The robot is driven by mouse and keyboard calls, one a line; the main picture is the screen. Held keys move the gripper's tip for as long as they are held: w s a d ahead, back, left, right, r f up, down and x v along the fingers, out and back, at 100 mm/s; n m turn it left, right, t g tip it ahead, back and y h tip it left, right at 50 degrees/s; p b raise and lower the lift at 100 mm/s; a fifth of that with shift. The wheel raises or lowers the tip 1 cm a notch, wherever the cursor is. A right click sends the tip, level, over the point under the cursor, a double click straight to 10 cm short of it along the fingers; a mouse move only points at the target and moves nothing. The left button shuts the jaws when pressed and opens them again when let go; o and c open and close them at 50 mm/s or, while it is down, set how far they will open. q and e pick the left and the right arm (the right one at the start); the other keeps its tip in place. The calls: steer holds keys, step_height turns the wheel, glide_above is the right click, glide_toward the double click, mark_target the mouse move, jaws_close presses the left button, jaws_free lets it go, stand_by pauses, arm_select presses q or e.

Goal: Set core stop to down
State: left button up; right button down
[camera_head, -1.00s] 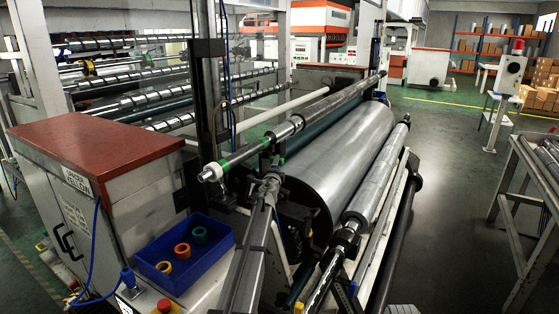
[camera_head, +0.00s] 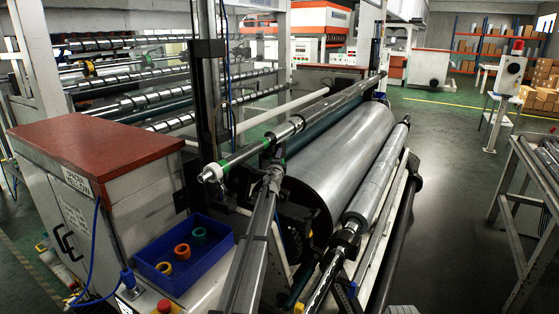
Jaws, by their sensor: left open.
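A long metal core shaft (camera_head: 325,108) lies over the large grey roller (camera_head: 345,150), with green bands near its left end. A dark bracket (camera_head: 268,146) sits at the shaft near one green band. I cannot tell for sure which part is the core stop. My left arm rises from the bottom centre, and its gripper (camera_head: 273,172) is open just below the shaft and bracket. The gripper is small and dark here, so I cannot tell whether it touches the bracket. My right gripper is not in view.
A blue bin (camera_head: 210,265) with several coloured rings stands left of my arm, beside the red-topped machine cabinet (camera_head: 95,150). A thinner roller (camera_head: 378,180) lies to the right. Open floor (camera_head: 450,200) lies beyond it, before a metal-framed table (camera_head: 530,190).

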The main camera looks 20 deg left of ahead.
arm_select(q)
jaws_close()
stand_by(0.4)
stand_by(0.9)
